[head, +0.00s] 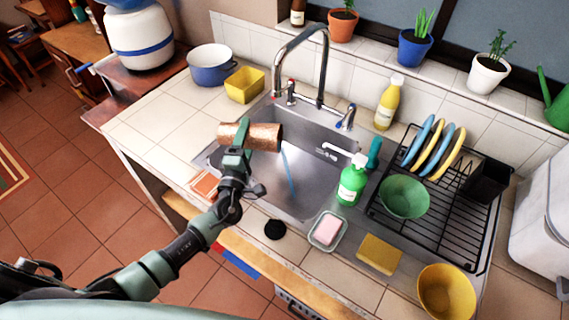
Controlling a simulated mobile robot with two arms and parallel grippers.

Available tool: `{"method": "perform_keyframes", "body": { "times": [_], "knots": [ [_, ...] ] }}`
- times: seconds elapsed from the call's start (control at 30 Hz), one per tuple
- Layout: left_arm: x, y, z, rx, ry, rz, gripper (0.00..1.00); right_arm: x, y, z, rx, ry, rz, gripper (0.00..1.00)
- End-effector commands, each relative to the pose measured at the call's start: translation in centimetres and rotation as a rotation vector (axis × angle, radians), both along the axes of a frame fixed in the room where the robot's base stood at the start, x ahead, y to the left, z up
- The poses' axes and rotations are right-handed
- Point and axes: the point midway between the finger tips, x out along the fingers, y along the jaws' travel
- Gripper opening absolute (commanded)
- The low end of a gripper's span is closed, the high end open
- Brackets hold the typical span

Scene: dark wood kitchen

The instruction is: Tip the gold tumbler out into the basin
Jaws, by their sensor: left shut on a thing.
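The gold tumbler (264,137), coppery in this light, lies tipped on its side above the left part of the steel basin (310,185). My left gripper (239,138) is shut around its body. The tumbler's right end points over the basin. A thin blue streak (288,172) runs down from just below that end into the basin and looks like falling liquid. The inside of the tumbler is hidden from this view. My right gripper is not in view.
The tall faucet (323,65) rises behind the basin. A yellow tub (245,85) and a blue-white pot (211,66) stand behind the tumbler.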

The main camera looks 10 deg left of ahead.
Motion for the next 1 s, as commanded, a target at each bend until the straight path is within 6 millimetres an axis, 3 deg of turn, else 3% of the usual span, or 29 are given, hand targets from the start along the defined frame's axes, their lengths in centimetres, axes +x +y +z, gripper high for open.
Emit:
{"method": "perform_keyframes", "body": {
  "times": [0.63, 0.8, 0.87, 1.0],
  "knots": [
    [0.1, -0.3, 0.4, 0.081, 0.002, 0.001, 0.00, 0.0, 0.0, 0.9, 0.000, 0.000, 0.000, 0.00],
    [0.0, 0.4, -2.4, -0.130, -0.013, 0.001, 0.00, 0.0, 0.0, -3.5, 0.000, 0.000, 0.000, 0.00],
    [-0.1, 1.6, -1.7, -0.240, -0.022, 0.002, 0.00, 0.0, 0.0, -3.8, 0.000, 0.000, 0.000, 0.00],
    [-0.1, 1.8, -1.0, -0.286, -0.022, 0.001, 0.00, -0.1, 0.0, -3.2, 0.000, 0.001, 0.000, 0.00]
  ]
}}
